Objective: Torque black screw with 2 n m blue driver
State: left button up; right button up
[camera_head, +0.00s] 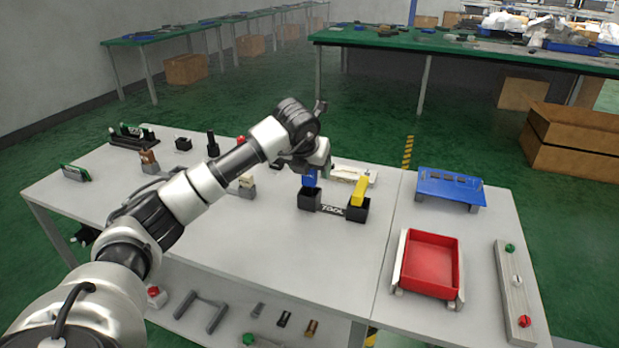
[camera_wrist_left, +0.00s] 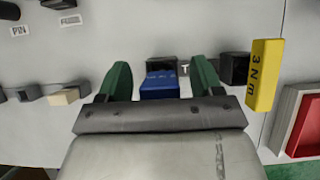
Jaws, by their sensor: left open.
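The blue driver (camera_head: 308,181) stands in a black holder (camera_head: 309,202) near the middle of the table, and its blue top shows in the wrist view (camera_wrist_left: 160,86). My left gripper (camera_head: 318,168) is at the blue driver's top and partly covers it. In the wrist view its two green fingers (camera_wrist_left: 162,74) are open, one on each side of the blue driver. I cannot tell whether they touch it. A yellow driver (camera_head: 359,190), marked 3 N m in the wrist view (camera_wrist_left: 264,76), stands in the neighbouring black holder. I cannot pick out the black screw for sure.
A red tray (camera_head: 430,264) and a blue stand (camera_head: 450,187) are on the right. A rail with coloured knobs (camera_head: 515,292) lies at the far right. Small fixtures, including a black upright one (camera_head: 212,144), stand at the back left. The table's front middle is clear.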

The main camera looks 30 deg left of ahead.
pick_arm(q)
jog(key=c, duration=1)
jog(key=shift+c, duration=0.2)
jog(key=shift+r, duration=0.2)
